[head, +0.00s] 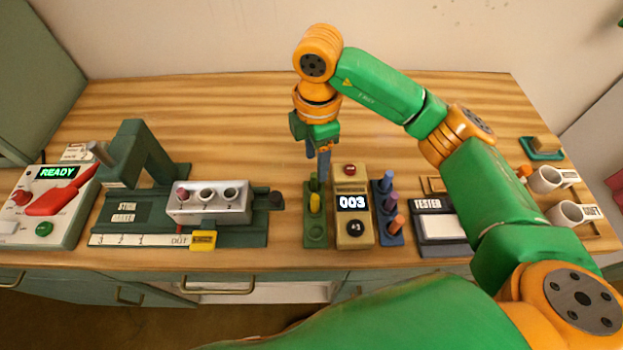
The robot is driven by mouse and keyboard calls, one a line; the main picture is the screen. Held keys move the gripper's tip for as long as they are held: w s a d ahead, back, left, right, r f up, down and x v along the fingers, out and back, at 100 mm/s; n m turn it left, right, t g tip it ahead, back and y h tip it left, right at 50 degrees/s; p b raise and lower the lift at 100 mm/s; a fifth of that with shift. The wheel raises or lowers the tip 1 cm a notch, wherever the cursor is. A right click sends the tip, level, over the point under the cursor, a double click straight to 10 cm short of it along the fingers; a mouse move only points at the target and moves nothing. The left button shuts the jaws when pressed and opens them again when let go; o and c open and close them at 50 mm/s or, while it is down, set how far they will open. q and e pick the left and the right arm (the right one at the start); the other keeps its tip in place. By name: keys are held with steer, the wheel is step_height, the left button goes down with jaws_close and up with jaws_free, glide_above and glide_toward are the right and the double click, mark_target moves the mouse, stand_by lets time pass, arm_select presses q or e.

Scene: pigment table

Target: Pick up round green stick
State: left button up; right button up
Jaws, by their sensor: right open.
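A green stick (314,183) stands upright in the back hole of a small green rack (315,242) near the middle of the table. A yellow stick (315,203) stands in front of it, and the front hole looks empty. My right gripper (318,168) points down just above and behind the green stick, jaws open and seemingly empty. Its fingers partly overlap the stick's top in the picture, so I cannot tell whether they touch it. My left gripper is out of view.
A tan counter box (352,230) reading 003 stands close right of the rack. A dark blue rack (389,240) holds blue, purple and orange sticks. The stick maker (120,212) is at left, the tester (440,226) and white cups (565,213) at right. The table's back is clear.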

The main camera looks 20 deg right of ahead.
mark_target(315, 174)
step_height(315, 174, down, 6)
steer(key=shift+a+p, duration=0.15)
steer(key=shift+p, duration=0.9)
jaws_close()
steer(key=shift+r, duration=0.1)
